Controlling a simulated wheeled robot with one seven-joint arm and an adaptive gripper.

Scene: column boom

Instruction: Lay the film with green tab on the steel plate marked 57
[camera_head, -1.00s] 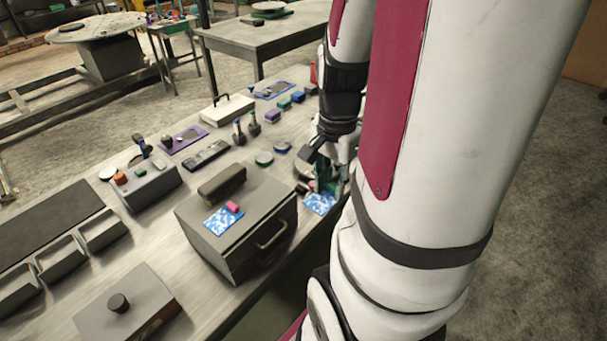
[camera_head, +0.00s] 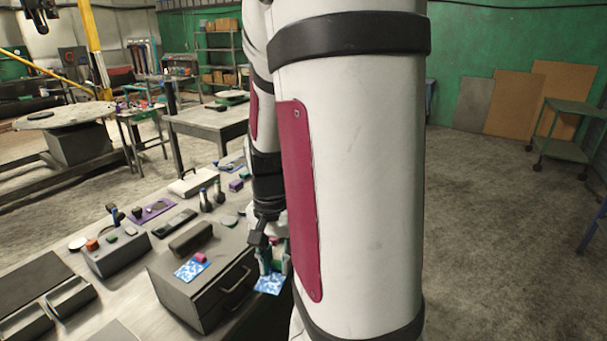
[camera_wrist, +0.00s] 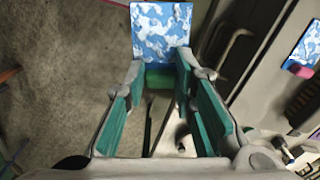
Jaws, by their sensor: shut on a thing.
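My gripper (camera_head: 275,262) is shut on the green tab (camera_wrist: 160,79) of a blue and white patterned film (camera_wrist: 162,35). The film (camera_head: 270,283) sticks out past the fingertips and hangs in the air, just right of the grey toolbox near the bench's front edge. A similar film (camera_head: 190,270) with a pink tab (camera_head: 200,257) lies on the toolbox lid. In the wrist view this second film (camera_wrist: 308,45) is at the right edge. I cannot make out a steel plate marked 57 in either view.
The grey toolbox (camera_head: 230,268) with a front handle stands close beside the held film. Several small items, a purple mat (camera_head: 153,210) and a white case (camera_head: 193,183) stand farther along the bench. My arm hides the right part. Floor (camera_wrist: 75,60) shows beside the film.

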